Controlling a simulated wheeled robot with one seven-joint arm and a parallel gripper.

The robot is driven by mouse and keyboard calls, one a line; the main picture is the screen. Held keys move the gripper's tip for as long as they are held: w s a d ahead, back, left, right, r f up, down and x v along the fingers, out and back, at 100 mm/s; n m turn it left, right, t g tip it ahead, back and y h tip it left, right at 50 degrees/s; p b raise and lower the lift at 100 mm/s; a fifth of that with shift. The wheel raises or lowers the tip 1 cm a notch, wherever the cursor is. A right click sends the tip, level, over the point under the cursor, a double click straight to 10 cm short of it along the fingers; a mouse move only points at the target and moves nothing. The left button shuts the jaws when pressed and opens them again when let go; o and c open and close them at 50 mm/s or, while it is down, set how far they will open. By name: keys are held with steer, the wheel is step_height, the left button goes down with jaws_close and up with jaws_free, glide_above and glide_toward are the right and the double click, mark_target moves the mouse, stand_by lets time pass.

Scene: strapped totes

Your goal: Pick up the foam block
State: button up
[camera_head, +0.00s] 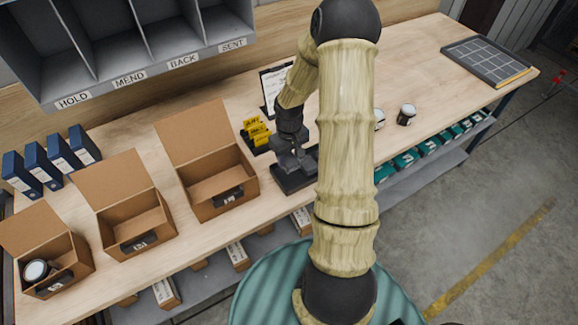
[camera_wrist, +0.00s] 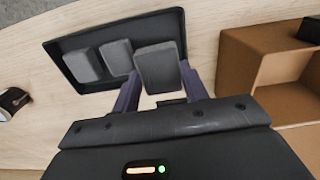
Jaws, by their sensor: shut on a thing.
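My gripper (camera_wrist: 160,95) is shut on a grey foam block (camera_wrist: 158,66) in the wrist view. The held block is between the two fingers, over the right part of a dark tray (camera_wrist: 72,46). Two more grey foam blocks (camera_wrist: 84,65) and (camera_wrist: 117,57) lie in the tray to its left. In the head view my gripper (camera_head: 291,160) is over the dark tray (camera_head: 290,186) on the bench. The held block is hard to make out there, and my arm covers part of the tray's right side. Whether the held block is clear of the tray floor cannot be told.
Open cardboard boxes (camera_head: 216,207) stand left of the tray; one flap box is close by. A yellow card holder (camera_head: 257,134) and a clipboard (camera_head: 270,84) stand behind. Tins (camera_head: 406,114) are to the right. Bench space (camera_head: 440,100) is free further right.

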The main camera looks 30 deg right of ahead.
steer(key=shift+r, duration=1.45)
